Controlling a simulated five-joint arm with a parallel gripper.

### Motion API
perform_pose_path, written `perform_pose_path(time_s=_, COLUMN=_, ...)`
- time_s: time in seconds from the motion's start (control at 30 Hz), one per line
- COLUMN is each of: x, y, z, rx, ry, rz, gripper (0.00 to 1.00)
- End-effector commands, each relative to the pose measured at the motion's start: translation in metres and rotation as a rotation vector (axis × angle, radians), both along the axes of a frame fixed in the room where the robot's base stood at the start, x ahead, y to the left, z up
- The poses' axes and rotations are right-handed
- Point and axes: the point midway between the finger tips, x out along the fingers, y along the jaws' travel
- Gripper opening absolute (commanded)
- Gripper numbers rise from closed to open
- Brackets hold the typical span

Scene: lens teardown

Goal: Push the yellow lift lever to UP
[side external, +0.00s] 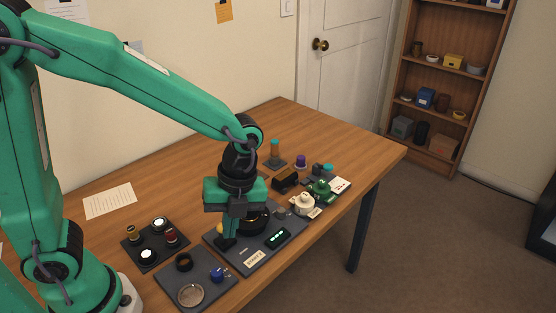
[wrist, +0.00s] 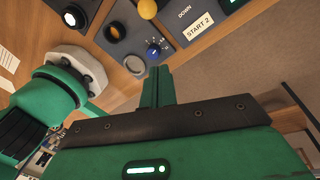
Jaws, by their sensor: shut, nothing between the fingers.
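The yellow lift lever shows as a round yellow knob (wrist: 147,8) at the top edge of the wrist view, left of a DOWN label on a dark grey panel. In the side view only a small bit of yellow (side external: 220,229) shows at the left of my gripper (side external: 226,245); the rest of the lever is hidden. My gripper points down at the left part of the panel (side external: 243,262), close to the lever. Its fingers (wrist: 160,75) are together with nothing between them. I cannot tell whether they touch the lever.
A START 2 label (side external: 254,259) and a lit green display (side external: 278,238) sit on the panel. A front plate holds a blue knob (side external: 217,274) and a metal ring (side external: 190,295). A tray of small parts (side external: 153,259) lies left. Green and white parts (side external: 320,188) stand right.

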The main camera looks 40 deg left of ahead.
Motion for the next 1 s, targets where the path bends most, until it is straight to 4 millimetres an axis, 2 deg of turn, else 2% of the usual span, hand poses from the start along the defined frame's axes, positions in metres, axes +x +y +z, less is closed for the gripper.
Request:
perform_pose_path(time_s=0.47, x=-0.014, y=0.009, z=-0.072, rx=0.000, ry=0.006, rz=0.000, gripper=0.00)
perform_pose_path(time_s=0.7, x=0.002, y=0.028, z=-0.060, rx=-0.019, ry=-0.001, rz=0.007, gripper=0.00)
perform_pose_path(time_s=1.0, x=0.009, y=0.039, z=-0.055, rx=-0.027, ry=0.001, rz=0.007, gripper=0.00)
